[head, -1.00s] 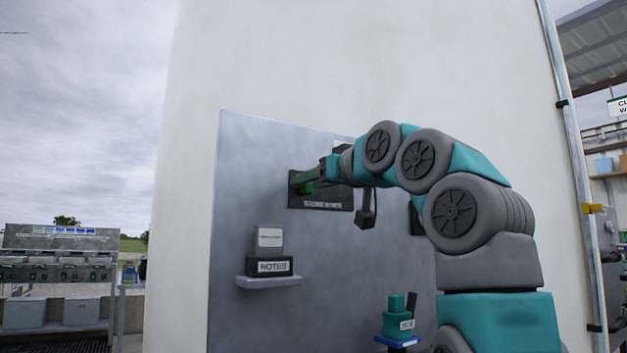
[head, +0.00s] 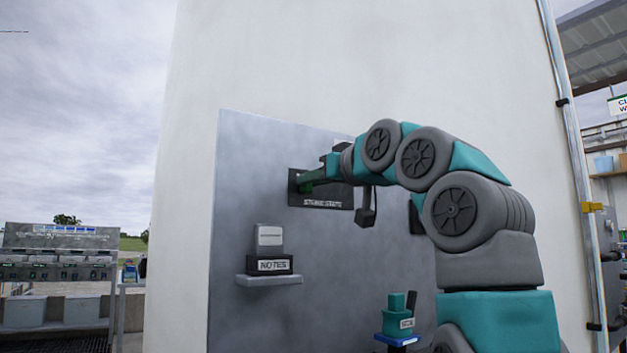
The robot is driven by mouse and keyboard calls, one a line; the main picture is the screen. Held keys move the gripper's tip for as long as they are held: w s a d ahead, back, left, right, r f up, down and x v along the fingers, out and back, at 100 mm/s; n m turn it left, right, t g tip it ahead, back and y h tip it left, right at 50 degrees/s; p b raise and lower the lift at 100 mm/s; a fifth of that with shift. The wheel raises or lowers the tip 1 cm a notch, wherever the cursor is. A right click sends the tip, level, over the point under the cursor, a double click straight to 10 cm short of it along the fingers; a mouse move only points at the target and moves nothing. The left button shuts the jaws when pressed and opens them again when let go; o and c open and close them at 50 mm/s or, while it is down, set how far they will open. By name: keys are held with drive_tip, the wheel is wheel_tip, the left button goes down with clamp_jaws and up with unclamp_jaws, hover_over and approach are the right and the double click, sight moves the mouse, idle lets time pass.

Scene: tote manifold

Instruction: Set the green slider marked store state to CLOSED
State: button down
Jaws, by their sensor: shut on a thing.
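The green slider (head: 308,183) sits on a dark plate labelled as store state (head: 322,203), mounted on a grey panel. The slider is near the left part of the plate. My gripper (head: 313,179) is at the slider, shut on it, with the fingers reaching in from the right. The fingertips are small and partly merge with the green of the slider. No CLOSED mark can be read, and my arm covers the right end of the plate.
Below on the grey panel (head: 237,225) a small shelf (head: 270,281) holds a NOTES box (head: 275,264). A teal block (head: 398,317) stands on a blue ledge at lower right. A rack (head: 60,290) stands at far left.

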idle(0.7)
drive_tip(key=w+d+p, duration=0.1)
drive_tip(key=d, duration=0.1)
drive_tip(key=w+d+p, duration=0.1)
drive_tip(key=w+d, duration=0.1)
drive_tip(key=d, duration=0.1)
drive_tip(key=w+d+p, duration=0.1)
drive_tip(key=w+d, duration=0.1)
drive_tip(key=d, duration=0.1)
drive_tip(key=shift+w+r, duration=0.15)
drive_tip(key=shift+w, duration=0.1)
drive_tip(key=shift+w+d, duration=0.15)
drive_tip(key=shift+d, duration=0.2)
drive_tip(key=c, duration=0.8)
unclamp_jaws()
drive_tip(key=shift+o, duration=0.2)
drive_tip(key=b, duration=0.2)
approach(342, 186)
drive_tip(key=shift+s+d, duration=0.5)
drive_tip(key=shift+d, duration=0.35)
